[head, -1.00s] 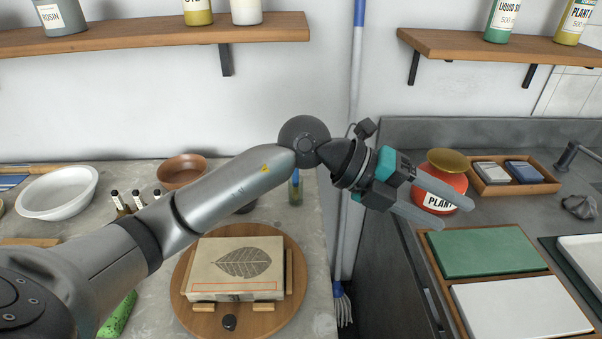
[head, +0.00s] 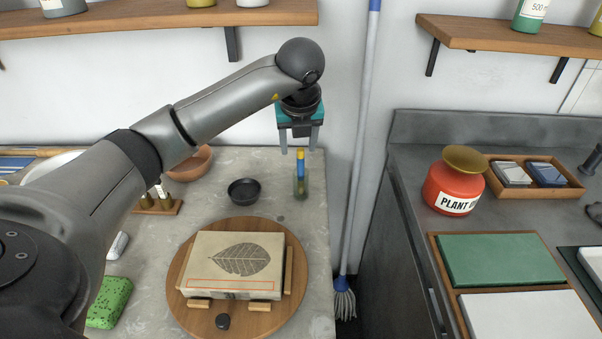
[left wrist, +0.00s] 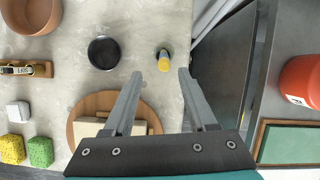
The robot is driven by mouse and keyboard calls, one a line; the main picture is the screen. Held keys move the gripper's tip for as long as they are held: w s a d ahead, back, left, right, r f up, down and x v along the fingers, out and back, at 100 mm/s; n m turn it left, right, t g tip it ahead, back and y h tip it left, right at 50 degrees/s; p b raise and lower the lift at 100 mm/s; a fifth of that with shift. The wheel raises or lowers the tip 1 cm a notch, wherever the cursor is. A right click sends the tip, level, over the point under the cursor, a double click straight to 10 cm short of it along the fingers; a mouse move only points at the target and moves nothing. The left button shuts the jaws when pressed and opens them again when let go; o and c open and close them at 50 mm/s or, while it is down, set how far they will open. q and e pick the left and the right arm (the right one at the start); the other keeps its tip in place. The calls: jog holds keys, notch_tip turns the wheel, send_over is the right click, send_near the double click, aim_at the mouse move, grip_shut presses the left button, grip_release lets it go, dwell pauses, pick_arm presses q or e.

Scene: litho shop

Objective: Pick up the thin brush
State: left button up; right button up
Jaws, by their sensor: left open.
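A slim upright item with a yellow and blue top (head: 300,163), which looks like the thin brush, stands in a small greenish glass jar (head: 300,188) near the right edge of the grey counter. My left gripper (head: 299,150) points down just above it, open and empty, its two fingers to either side of the top in the head view. In the left wrist view the yellow top (left wrist: 163,64) shows between and slightly beyond the fingertips (left wrist: 160,72). The brush's lower part is hard to make out inside the jar. My right gripper is not in view.
A small black dish (head: 244,191) stands left of the jar. A round wooden board (head: 297,262) bears a stone block with a leaf print (head: 240,258). A blue-handled mop (head: 362,120) leans in the gap right of the counter. A wooden shelf (head: 280,12) hangs above.

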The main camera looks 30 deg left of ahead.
aim_at(301, 173)
pick_arm(q)
jog(key=x, duration=0.9)
jog(key=shift+w+d+f+b, duration=0.15)
jog(key=shift+d+b, duration=0.15)
jog(key=shift+b, duration=0.1)
grip_shut()
